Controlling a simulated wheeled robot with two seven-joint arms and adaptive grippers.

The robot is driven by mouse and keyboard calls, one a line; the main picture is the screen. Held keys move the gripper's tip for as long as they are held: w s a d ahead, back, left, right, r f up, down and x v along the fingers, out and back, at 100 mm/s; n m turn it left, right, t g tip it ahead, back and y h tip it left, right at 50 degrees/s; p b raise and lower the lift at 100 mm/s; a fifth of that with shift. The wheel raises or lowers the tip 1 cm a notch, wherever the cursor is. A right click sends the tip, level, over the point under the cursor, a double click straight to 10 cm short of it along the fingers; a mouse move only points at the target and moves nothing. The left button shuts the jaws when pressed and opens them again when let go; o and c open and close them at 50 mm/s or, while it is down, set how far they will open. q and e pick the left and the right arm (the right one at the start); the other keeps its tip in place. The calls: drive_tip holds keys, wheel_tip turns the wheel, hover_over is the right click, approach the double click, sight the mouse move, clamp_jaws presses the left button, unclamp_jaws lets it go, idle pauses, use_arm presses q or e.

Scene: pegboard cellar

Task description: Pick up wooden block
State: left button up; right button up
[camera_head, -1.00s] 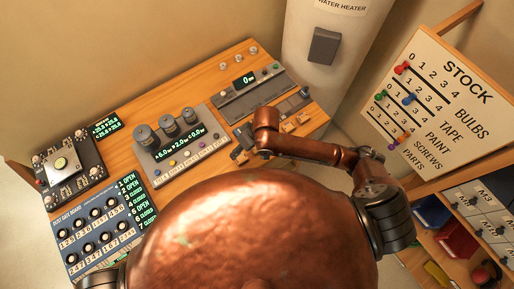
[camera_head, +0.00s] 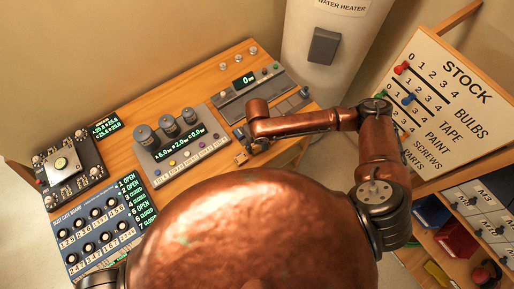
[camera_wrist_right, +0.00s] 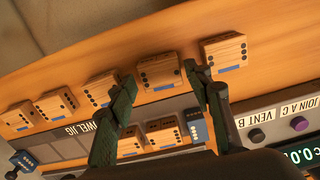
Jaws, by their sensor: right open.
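Several wooden blocks with black dots and blue marks lie in a row along the wooden bench in the right wrist view, among them one at the right (camera_wrist_right: 225,50) and one in the middle (camera_wrist_right: 158,70). Two more blocks (camera_wrist_right: 164,134) sit in the slots of a grey jig. My right gripper (camera_wrist_right: 160,76) is open, its dark fingers on either side of the middle block in the picture. I cannot tell whether they touch it. In the head view my right gripper (camera_head: 243,152) is small at the bench's front edge, and the arm hides the blocks. My left gripper is out of view.
The jig (camera_head: 250,94) stands at the bench's far right. A knob panel (camera_head: 178,145) is left of my gripper, and a dust gate board (camera_head: 100,228) is further left. The water heater (camera_head: 325,85) and stock board (camera_head: 440,90) stand beyond the bench.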

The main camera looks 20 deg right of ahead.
drive_tip(key=shift+f, duration=0.95)
drive_tip(key=c, duration=0.8)
drive_tip(key=shift+o, duration=0.2)
drive_tip(key=shift+r, duration=0.1)
